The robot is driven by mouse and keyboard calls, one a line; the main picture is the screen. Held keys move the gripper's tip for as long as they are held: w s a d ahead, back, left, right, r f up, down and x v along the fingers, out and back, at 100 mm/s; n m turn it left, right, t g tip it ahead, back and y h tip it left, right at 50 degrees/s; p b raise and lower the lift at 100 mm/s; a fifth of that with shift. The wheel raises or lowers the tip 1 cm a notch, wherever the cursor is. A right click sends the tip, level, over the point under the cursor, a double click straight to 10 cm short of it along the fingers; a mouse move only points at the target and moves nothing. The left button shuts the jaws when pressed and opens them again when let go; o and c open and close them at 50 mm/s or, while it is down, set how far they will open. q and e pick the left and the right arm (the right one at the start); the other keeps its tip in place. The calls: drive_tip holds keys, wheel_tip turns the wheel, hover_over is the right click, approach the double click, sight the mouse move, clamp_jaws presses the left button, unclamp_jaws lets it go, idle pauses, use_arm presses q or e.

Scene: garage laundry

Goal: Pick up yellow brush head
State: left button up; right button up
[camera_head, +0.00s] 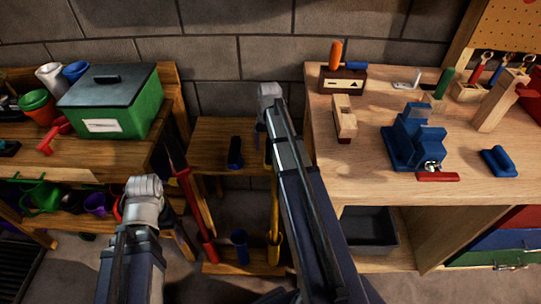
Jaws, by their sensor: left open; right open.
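A yellow long-handled tool (274,212) stands upright in the low wooden rack between the two benches. Its upper part is partly hidden behind my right arm, and I cannot tell clearly which part of it is the brush head. My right gripper (269,92) is raised in front of the wall above the rack, open and holding nothing visible. My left gripper (143,187) is open and empty at the lower left, in front of the left bench and left of the yellow tool.
A red-handled tool (193,205) and a blue cup-like piece (240,247) stand in the rack (212,130). A dark blue object (235,152) is on its upper board. A green box (117,108) sits on the left bench. The right workbench (365,118) carries a blue vise (412,140).

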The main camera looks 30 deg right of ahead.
drive_tip(key=f+b, duration=0.1)
drive_tip(key=f, duration=0.1)
drive_tip(key=f+b, duration=0.1)
drive_tip(key=b, duration=0.1)
drive_tip(key=shift+s+f, duration=0.4)
drive_tip(key=shift+f+b, duration=0.5)
drive_tip(key=shift+b, duration=0.1)
drive_tip(key=shift+r, duration=0.1)
drive_tip(key=c, duration=1.4)
